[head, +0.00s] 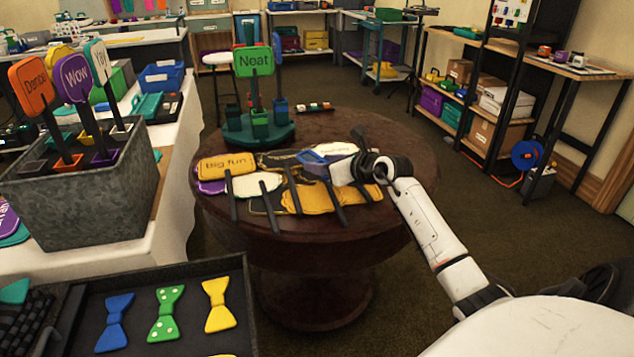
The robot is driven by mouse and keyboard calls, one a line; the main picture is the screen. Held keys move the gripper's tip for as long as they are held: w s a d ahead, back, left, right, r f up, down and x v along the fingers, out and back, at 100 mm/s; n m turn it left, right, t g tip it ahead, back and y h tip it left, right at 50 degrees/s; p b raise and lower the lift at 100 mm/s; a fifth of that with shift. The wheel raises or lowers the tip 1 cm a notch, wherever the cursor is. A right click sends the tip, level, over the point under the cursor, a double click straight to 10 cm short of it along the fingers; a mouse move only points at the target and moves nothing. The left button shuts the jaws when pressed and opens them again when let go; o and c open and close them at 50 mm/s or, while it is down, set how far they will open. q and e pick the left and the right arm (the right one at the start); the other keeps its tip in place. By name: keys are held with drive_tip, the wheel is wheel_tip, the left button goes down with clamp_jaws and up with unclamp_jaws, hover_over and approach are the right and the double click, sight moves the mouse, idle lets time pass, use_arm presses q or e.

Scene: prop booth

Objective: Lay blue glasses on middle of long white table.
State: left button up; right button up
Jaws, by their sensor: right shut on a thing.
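My right gripper (337,163) reaches in from the right over the round dark table. It is shut on a small blue item (312,158), which looks like the blue glasses, though its shape is hard to make out at this size. The item is above or among the flat signs on the round table; I cannot tell whether it touches them. The long white table (178,190), with a white cloth, stands at the left and is partly hidden by the metal bin. My left gripper is out of view.
The round table (290,238) holds several stick signs (222,164) and a green stand (258,130). On the white table are a metal bin of signs (95,205), a teal tray (147,106) and a blue bin (162,77). A tray of bow ties (70,325) is in front.

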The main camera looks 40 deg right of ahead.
sight(322, 191)
wheel_tip(322, 191, down, 6)
drive_tip(key=shift+r+b, duration=0.15)
drive_tip(key=shift+b, duration=0.4)
drive_tip(key=shift+f, duration=0.2)
drive_tip(key=o, duration=1)
